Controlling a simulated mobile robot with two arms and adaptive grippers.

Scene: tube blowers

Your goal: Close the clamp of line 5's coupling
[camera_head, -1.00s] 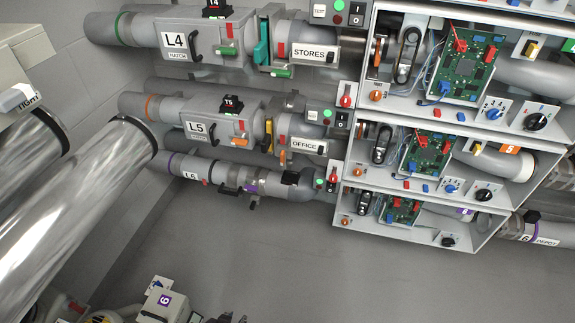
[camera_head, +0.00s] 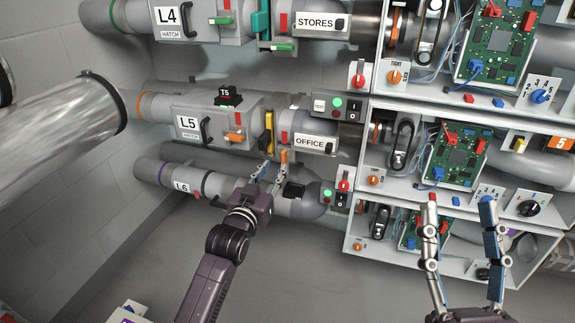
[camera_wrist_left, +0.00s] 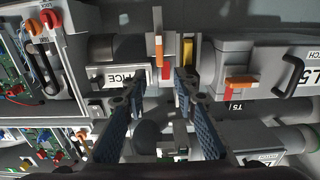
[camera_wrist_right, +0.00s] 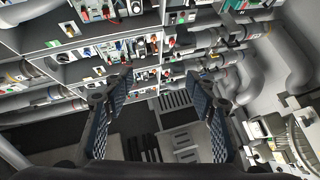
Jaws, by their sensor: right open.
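Line 5's pipe carries the L5 hatch box (camera_head: 199,124) and the OFFICE section (camera_head: 312,142). At the coupling between them are a yellow plate (camera_head: 268,133) and the clamp's orange lever (camera_head: 284,157), which points down. My left gripper (camera_head: 272,172) is open and empty, with its tips just below and near the lever. In the left wrist view the orange lever (camera_wrist_left: 158,48) stands ahead of the gap between my fingers (camera_wrist_left: 158,86). I cannot tell whether they touch it. My right gripper (camera_head: 458,200) is open and empty before the shelves; its fingers also show in its wrist view (camera_wrist_right: 162,85).
The L4 line (camera_head: 174,20) runs above with a green lever (camera_head: 284,47). The L6 line (camera_head: 180,180) runs close below, behind my left gripper. Shelves with circuit boards (camera_head: 456,157) stand at right.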

